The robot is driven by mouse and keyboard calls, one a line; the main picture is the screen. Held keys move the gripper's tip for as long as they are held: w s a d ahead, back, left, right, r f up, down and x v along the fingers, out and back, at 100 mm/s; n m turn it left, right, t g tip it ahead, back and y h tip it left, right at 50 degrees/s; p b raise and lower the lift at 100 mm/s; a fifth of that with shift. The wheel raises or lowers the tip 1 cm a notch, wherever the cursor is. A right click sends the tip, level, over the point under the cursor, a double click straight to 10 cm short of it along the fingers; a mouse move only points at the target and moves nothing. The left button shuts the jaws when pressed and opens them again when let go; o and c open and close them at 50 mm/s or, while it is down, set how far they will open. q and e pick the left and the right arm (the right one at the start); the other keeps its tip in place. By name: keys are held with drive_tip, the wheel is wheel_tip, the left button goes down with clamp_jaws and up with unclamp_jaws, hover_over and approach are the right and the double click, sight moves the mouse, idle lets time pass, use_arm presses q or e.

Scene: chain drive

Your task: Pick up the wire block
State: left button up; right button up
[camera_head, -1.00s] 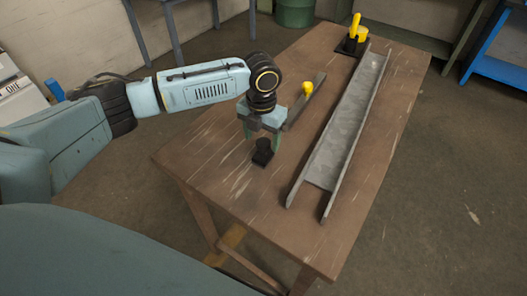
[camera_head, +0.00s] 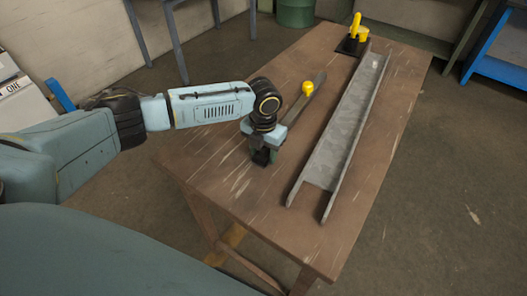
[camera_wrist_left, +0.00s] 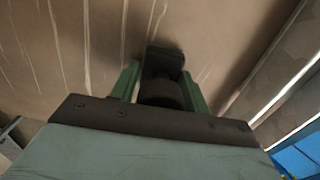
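The wire block, a small black piece with a flat base and a raised round part, stands on the near left of the wooden table. It is mostly covered by my left gripper in the head view, and shows more plainly in the left wrist view (camera_wrist_left: 162,92). My left gripper (camera_head: 262,158) points down over it. Its green fingers (camera_wrist_left: 160,84) lie on both sides of the block and appear to touch it, so it looks shut on the block. The block still appears to rest on the table. My right gripper is not in view.
A long grey channel (camera_head: 338,135) lies along the wooden table (camera_head: 225,190), right of my gripper. A thin dark bar with a yellow knob (camera_head: 307,88) lies just behind it. A black base with yellow parts (camera_head: 352,45) stands at the far end.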

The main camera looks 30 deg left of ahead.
use_arm(q)
drive_tip(key=c, duration=0.7)
drive_tip(key=shift+r, duration=0.2)
wheel_tip(320, 180, up, 10)
drive_tip(key=shift+f, duration=0.1)
